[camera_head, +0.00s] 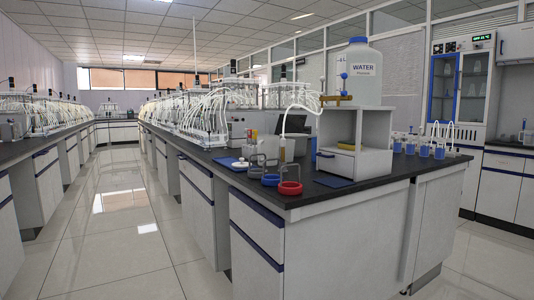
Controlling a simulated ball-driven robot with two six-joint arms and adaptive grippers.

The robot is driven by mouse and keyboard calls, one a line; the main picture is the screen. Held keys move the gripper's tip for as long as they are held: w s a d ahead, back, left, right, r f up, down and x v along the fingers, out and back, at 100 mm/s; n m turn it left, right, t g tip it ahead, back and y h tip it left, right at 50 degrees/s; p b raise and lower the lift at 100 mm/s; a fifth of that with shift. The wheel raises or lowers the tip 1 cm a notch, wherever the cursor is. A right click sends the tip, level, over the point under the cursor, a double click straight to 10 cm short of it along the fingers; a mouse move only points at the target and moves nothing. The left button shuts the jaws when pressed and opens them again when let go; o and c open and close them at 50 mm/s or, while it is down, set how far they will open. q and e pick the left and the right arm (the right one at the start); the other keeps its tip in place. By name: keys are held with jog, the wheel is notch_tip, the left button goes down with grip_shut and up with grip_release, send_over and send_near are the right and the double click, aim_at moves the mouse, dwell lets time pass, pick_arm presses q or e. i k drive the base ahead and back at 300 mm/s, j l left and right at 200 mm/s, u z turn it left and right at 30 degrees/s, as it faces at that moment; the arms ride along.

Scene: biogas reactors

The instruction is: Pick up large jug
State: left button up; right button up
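A large white jug (370,88) with a blue cap and a "WATER" label stands upright on top of a light grey stand (375,130), on the near end of the dark-topped bench (350,197). A brass-coloured tap with a blue handle (338,97) shows at the jug's lower left. A pale tube runs from the tap's side down towards the bench. Neither of my grippers is in view.
Red (290,188) and blue (271,180) ring-shaped bases with wire frames stand near the bench's front edge. A blue mat (333,181) lies beside them. Several blue-filled vessels (438,152) stand right of the stand. The tiled floor aisle (120,230) on the left is clear.

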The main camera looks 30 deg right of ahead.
aim_at(268, 145)
jog(key=i+z, duration=0.1)
jog(key=z, duration=0.35)
jog(key=i+z, duration=0.1)
jog(key=z, duration=0.4)
jog(key=i+j+z, duration=0.9)
jog(key=j, duration=0.2)
jog(key=k+l, duration=0.05)
